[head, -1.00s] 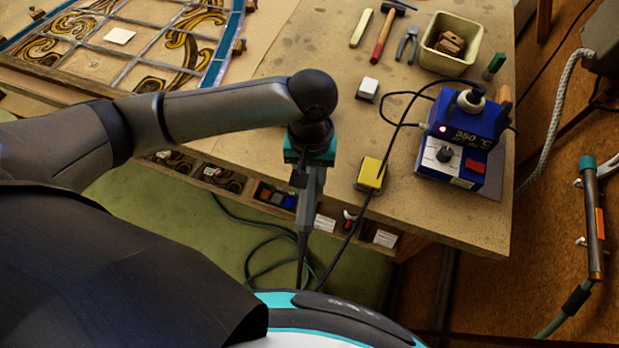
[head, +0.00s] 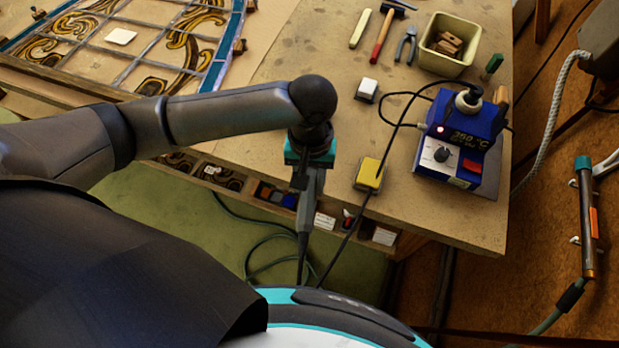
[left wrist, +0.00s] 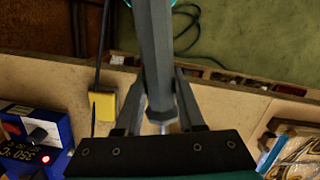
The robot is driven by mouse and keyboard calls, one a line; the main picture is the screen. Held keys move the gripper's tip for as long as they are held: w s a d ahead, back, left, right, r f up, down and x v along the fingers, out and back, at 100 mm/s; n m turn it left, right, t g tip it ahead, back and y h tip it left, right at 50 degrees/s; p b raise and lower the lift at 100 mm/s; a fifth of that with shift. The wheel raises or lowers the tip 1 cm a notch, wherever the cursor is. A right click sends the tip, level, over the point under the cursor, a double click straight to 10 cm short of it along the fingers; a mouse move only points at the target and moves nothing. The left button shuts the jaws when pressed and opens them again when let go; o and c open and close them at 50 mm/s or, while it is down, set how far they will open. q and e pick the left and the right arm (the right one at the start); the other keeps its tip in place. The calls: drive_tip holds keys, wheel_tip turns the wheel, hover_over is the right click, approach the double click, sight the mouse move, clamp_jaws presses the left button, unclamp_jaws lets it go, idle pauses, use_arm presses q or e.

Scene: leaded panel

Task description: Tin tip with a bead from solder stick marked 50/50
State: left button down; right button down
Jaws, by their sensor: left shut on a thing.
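My left gripper (head: 307,188) points down in front of the bench's near edge, shut on a long dark grey tool that looks like the soldering iron (head: 303,245). In the left wrist view the iron (left wrist: 154,45) lies between the two fingers (left wrist: 160,88), with a short silvery end near the palm. The blue soldering station (head: 459,135) shows 350 °C and a lit red light. A dark cord runs from the station past the yellow block (head: 369,173). I cannot make out a stick marked 50/50. My right gripper is not in view.
Compartments with small items and white labels (head: 325,221) line the bench's near edge. A white block (head: 367,90), a hammer (head: 386,30), pliers (head: 406,44) and a cream bin (head: 450,44) stand farther back. The leaded panel (head: 150,45) lies at upper left.

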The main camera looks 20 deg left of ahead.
use_arm(q)
drive_tip(key=shift+f, duration=0.5)
idle(0.3)
drive_tip(key=shift+f+p, duration=0.1)
drive_tip(key=shift+p, duration=0.35)
idle(1.9)
drive_tip(key=shift+r+p, duration=0.75)
drive_tip(key=shift+p, duration=0.55)
wheel_tip(320, 180, up, 3)
drive_tip(key=p, duration=0.3)
drive_tip(key=shift+r+p, duration=0.55)
drive_tip(key=shift+r, duration=0.25)
drive_tip(key=shift+w, duration=0.1)
